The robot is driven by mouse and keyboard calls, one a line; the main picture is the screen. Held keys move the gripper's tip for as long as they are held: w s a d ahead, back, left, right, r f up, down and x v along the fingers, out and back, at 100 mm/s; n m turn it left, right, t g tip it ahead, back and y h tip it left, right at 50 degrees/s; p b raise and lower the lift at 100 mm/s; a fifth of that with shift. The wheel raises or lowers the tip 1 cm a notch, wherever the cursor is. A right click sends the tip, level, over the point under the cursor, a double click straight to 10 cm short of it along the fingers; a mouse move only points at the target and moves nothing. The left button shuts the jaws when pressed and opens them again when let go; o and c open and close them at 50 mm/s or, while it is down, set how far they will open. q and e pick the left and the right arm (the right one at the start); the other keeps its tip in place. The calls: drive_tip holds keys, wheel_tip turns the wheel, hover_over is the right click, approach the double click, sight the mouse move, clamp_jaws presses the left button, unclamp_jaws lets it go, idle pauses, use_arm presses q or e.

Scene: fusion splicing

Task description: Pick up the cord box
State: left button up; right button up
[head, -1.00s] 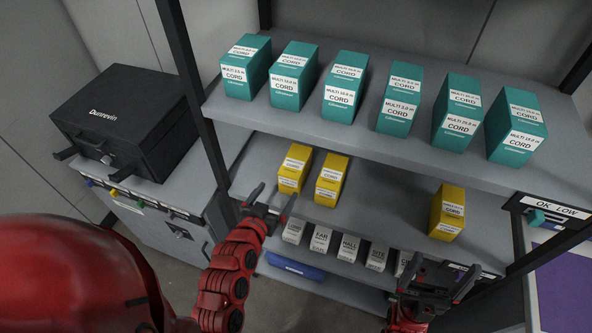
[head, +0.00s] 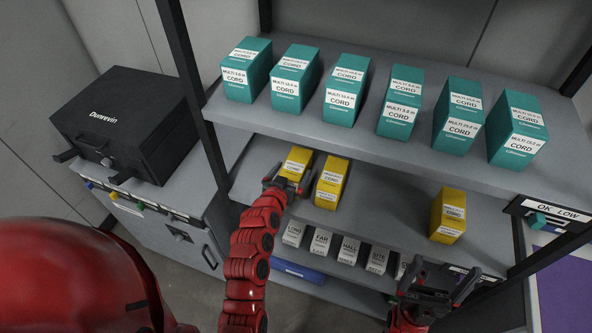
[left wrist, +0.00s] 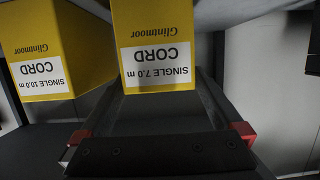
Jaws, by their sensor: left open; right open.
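Yellow cord boxes stand on the middle shelf: a left one (head: 296,164), one beside it (head: 331,181) and one further right (head: 448,214). My left gripper (head: 287,184) is open at the front of the left yellow box, its fingers low near the box's sides. In the left wrist view that box (left wrist: 158,40) appears upside down, labelled "SINGLE 7.0 m CORD", in front of the open jaws. The neighbouring box (left wrist: 45,55) reads "SINGLE 10.0 m". My right gripper (head: 440,282) is open and empty near the lower right shelf edge. Several teal cord boxes (head: 345,90) stand on the top shelf.
Small white boxes (head: 320,241) stand on the lower shelf, with a blue bin (head: 300,271) below. A black case (head: 125,122) sits on the cabinet at left. The top shelf (head: 240,112) overhangs the yellow boxes. Middle shelf space (head: 390,205) is free.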

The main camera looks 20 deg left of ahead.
sight(296, 163)
use_arm(q)
drive_tip(key=p+x, duration=0.1)
drive_tip(key=x, duration=0.2)
drive_tip(key=shift+r, duration=0.1)
drive_tip(key=shift+w+f+p, duration=0.25)
drive_tip(key=shift+w+p, duration=0.05)
drive_tip(key=shift+w, duration=0.1)
drive_tip(key=shift+c, duration=0.2)
drive_tip(key=c, duration=1.3)
drive_tip(key=shift+r, duration=0.1)
